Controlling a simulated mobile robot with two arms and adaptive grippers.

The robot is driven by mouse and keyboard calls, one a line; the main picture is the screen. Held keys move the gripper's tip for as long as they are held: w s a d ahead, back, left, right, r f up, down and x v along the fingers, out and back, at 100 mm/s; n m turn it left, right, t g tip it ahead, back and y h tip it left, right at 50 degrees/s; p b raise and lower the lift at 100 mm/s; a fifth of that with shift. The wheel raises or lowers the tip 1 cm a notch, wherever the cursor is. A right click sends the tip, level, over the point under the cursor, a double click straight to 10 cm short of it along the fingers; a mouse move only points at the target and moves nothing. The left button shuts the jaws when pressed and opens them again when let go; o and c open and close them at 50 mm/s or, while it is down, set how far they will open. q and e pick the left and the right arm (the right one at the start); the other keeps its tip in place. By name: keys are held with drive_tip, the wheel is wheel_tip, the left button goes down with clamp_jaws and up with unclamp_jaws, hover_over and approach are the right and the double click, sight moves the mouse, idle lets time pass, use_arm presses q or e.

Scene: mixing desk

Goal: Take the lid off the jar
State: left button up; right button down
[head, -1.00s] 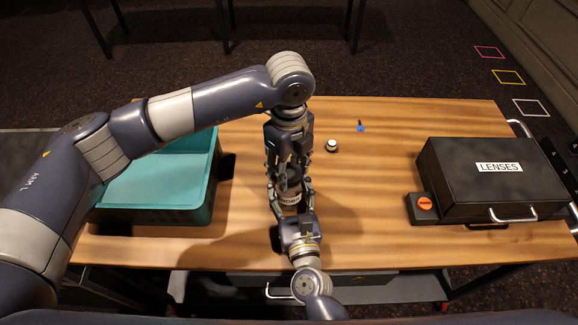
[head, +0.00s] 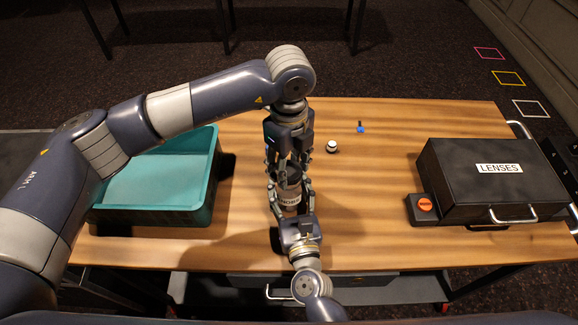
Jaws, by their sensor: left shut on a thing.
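My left gripper (head: 286,180) comes down from above and is shut on the lid at the jar's top. The lid is mostly hidden between its fingers, so I cannot tell whether it is apart from the jar. My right gripper (head: 290,202) reaches in from the front edge, with a finger on each side of the jar's body, and appears shut on it.
A teal tray (head: 207,215) stands at the left, under my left arm. A small white-topped knob (head: 332,146) and a blue piece (head: 361,128) lie behind right of the jar. A black LENSES case (head: 455,165) and an orange button box (head: 424,206) are at the right. The desk between is clear.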

sight(289, 170)
use_arm(q)
drive_tip(key=shift+r, duration=0.5)
drive_tip(key=shift+r, duration=2.05)
use_arm(e)
drive_tip(key=c, duration=0.6)
unclamp_jaws()
drive_tip(key=shift+o, duration=0.2)
